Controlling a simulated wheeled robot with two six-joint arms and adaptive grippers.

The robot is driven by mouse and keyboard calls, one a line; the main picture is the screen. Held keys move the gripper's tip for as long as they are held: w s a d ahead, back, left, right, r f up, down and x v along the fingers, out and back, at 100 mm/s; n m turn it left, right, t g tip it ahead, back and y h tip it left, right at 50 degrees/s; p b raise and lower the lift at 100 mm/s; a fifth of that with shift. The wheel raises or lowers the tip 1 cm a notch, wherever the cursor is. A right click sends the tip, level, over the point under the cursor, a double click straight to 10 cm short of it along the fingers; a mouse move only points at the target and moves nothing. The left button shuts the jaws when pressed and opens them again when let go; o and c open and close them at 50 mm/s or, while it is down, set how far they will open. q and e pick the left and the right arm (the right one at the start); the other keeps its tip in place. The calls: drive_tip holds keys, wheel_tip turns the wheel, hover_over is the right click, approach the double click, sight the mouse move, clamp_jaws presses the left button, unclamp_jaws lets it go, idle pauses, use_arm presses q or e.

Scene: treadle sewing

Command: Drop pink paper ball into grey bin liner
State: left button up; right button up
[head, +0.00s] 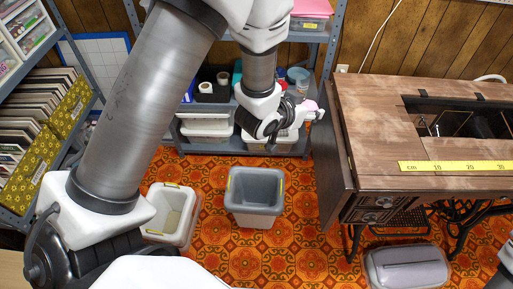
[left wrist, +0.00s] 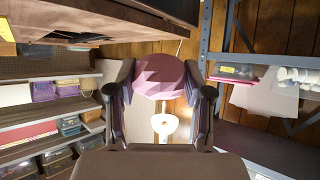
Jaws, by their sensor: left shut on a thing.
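The pink paper ball (head: 310,105) is held by my left gripper (head: 305,112), near the left edge of the sewing table in the head view. In the left wrist view the pink ball (left wrist: 158,75) sits between the two dark fingers, which are shut on it. The bin with the grey liner (head: 256,178) stands on the floor, below and left of the gripper in the head view. The ball is apart from the bin. My right gripper is not in view.
A second bin with a cream liner (head: 152,212) stands left of the grey one. The wooden sewing table (head: 380,115) with a yellow ruler (head: 455,167) is at right. A metal shelf (head: 230,148) stands behind. A lidded box (head: 405,268) lies on the patterned floor.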

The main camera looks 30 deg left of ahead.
use_arm(q)
drive_tip(key=s+a+f+n+y+b, duration=0.1)
drive_tip(key=a+f+b, duration=0.3)
drive_tip(key=f, duration=1)
drive_tip(key=s+a+f+n+y+b, duration=0.1)
drive_tip(key=a+f+b, duration=0.4)
drive_tip(key=f+b, duration=0.5)
drive_tip(key=s+a+f+n+y+b, duration=0.1)
drive_tip(key=a+f+b, duration=0.4)
drive_tip(key=f, duration=1.3)
drive_tip(key=y+b, duration=0.1)
drive_tip(key=b, duration=0.1)
drive_tip(key=shift+n+b, duration=0.4)
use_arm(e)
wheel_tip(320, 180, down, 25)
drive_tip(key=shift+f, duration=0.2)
use_arm(q)
drive_tip(key=shift+s+r, duration=0.1)
drive_tip(key=o, duration=0.8)
